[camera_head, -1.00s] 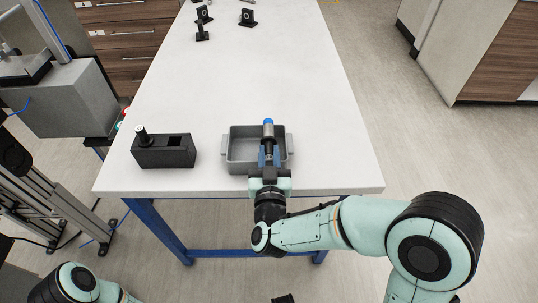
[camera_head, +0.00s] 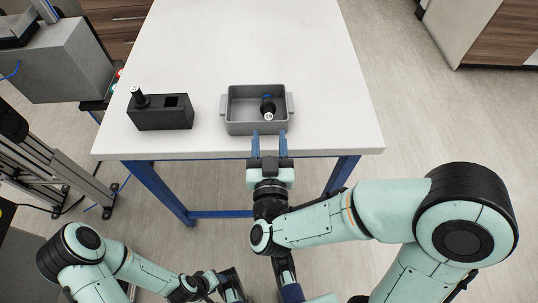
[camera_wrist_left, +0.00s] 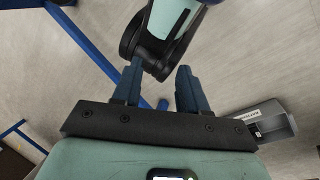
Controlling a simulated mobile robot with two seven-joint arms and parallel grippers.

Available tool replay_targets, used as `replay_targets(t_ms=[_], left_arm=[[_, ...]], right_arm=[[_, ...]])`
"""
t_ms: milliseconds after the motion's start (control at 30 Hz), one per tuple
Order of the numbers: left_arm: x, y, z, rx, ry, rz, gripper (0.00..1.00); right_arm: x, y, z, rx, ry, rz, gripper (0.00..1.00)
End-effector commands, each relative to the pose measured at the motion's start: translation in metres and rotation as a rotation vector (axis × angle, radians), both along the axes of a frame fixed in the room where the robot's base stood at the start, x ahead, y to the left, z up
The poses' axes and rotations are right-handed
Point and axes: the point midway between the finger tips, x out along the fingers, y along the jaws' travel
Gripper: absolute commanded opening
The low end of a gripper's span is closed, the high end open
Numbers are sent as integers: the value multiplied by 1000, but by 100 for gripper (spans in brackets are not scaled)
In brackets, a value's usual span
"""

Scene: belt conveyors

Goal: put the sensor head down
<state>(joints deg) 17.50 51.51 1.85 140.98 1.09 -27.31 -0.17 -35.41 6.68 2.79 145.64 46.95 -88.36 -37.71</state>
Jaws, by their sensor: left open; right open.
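The sensor head (camera_head: 267,107), a small black cylinder with a blue band and a pale end, rests inside the grey tray (camera_head: 238,128), right of its middle. It looks tilted, and its lower part is hard to make out. My right gripper (camera_head: 269,136) is open and empty at the front wall of the tray, apart from the sensor head, its two blue fingers pointing at the tray. My left gripper (camera_wrist_left: 160,75) is open with nothing between its fingers in the left wrist view, low in front of the table, with a mint arm link close beyond its fingertips.
A black block (camera_head: 160,118) stands left of the tray, with a black piece (camera_head: 138,96) upright in it and a square opening beside that. The white table (camera_head: 255,45) is clear behind the tray. A grey machine (camera_head: 62,75) stands left of the table.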

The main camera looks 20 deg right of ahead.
Motion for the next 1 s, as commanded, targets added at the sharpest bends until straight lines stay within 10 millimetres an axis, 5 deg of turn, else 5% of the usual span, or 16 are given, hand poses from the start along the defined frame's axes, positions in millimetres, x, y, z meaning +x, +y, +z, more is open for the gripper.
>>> replay_targets(t_ms=[100,400,1000], left_arm=[[22,11,-25,29,-58,26,43],[65,35,-60,90,-169,76,43],[78,43,-66,109,-202,91,43]], right_arm=[[-8,3,-6,4,-1,3,50],[-29,9,-5,5,-2,5,50],[-37,11,-1,1,0,5,50]])
